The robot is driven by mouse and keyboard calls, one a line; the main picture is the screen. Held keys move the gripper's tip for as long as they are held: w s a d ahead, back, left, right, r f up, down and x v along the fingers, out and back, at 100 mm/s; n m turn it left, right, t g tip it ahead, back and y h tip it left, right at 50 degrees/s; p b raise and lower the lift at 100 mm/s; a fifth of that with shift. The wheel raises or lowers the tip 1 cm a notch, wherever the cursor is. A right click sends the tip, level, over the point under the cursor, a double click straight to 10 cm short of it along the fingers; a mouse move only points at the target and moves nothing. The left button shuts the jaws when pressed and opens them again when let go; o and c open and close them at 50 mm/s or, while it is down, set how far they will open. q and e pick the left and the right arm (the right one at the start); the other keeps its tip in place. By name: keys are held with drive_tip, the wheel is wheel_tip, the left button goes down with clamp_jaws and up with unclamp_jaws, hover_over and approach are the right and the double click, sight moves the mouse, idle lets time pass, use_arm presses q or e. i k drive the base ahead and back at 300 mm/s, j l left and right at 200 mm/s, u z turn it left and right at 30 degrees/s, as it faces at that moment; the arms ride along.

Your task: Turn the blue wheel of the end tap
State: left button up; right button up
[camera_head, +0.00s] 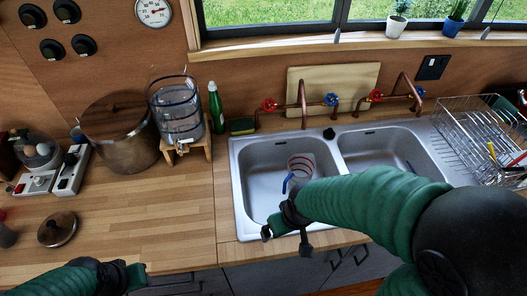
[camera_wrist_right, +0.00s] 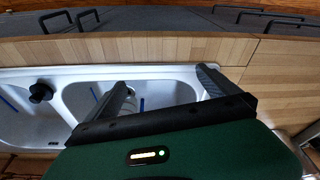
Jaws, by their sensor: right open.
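Two copper taps stand behind the double sink. The left tap (camera_head: 303,104) has a red wheel (camera_head: 268,104) on its left and a blue wheel (camera_head: 331,99) on its right. The right tap (camera_head: 401,88), the end one on that side, has a red wheel (camera_head: 376,95) and a blue wheel (camera_head: 417,91). My right gripper (camera_head: 286,241) is over the left basin's front edge, well in front of both taps. Its fingers are apart and empty in the wrist view (camera_wrist_right: 163,88). My left gripper (camera_head: 135,276) is low over the counter's front left; its fingers are unclear.
A striped cup (camera_head: 301,164) is in the left basin (camera_head: 265,160). A wire dish rack (camera_head: 478,145) stands right of the sink. A cutting board (camera_head: 350,80) leans behind the taps. A water dispenser (camera_head: 178,110) and green bottle (camera_head: 216,108) stand left. The front left counter has free room.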

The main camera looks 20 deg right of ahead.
sight(330, 100)
drive_tip(key=k+l, duration=0.1)
drive_tip(key=l, duration=1.1)
drive_tip(key=k+l, duration=0.15)
drive_tip(key=l, duration=0.45)
drive_tip(key=k+l, duration=0.1)
drive_tip(key=l, duration=0.5)
drive_tip(key=i+l, duration=0.1)
drive_tip(key=l, duration=0.2)
drive_tip(key=l+z, duration=0.05)
